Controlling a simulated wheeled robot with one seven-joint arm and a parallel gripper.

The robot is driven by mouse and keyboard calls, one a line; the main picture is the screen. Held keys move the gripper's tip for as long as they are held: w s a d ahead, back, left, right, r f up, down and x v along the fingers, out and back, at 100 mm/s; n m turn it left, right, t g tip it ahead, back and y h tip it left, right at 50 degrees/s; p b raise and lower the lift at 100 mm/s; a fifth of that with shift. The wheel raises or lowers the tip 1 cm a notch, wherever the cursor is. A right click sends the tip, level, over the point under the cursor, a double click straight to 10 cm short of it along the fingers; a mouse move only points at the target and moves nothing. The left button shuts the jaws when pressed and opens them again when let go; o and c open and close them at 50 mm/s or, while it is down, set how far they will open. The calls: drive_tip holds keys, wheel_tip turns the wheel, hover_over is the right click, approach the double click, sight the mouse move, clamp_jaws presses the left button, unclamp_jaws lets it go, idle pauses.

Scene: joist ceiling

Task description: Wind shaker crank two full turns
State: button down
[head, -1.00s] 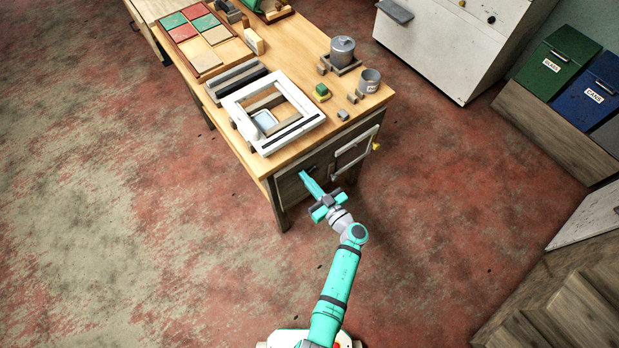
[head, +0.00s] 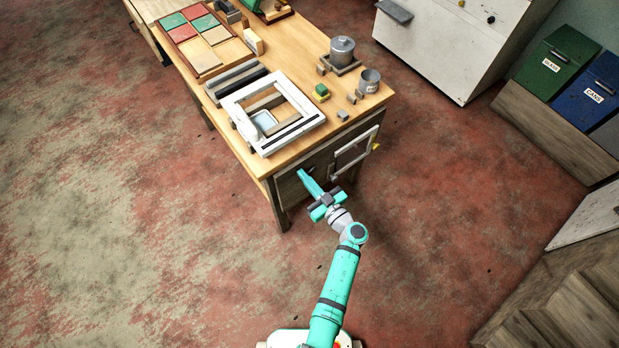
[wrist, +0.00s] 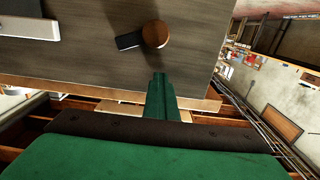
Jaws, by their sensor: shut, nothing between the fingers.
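A crank with a round brown knob (wrist: 155,34) and a short dark arm (wrist: 129,41) shows on a grey wood panel in the wrist view. My gripper (wrist: 158,76) is shut and empty, its tips just below the knob in that picture, with a small gap between. In the head view my gripper (head: 303,174) points at the end panel of the workbench (head: 262,165); the crank is not clear there. A white frame (head: 272,98) with slats and a small pale tray inside lies on the bench top; I cannot tell whether it is the shaker.
A white-edged frame (head: 338,163) stands at the bench end, right of my gripper, near a yellow piece (head: 376,147). A lidded grey pot (head: 342,50), a grey cup (head: 369,80) and small blocks stand on the bench. The floor left of the bench is clear.

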drive_tip(key=shift+r, duration=0.2)
idle(0.3)
drive_tip(key=shift+s+a+r, duration=0.1)
drive_tip(key=shift+a+r, duration=0.05)
drive_tip(key=shift+r, duration=0.45)
drive_tip(key=c, duration=2.5)
unclamp_jaws()
drive_tip(key=shift+c, duration=0.2)
drive_tip(key=o, duration=2.1)
drive_tip(key=shift+c, duration=0.2)
drive_tip(key=v, duration=0.8)
drive_tip(key=shift+s, duration=0.1)
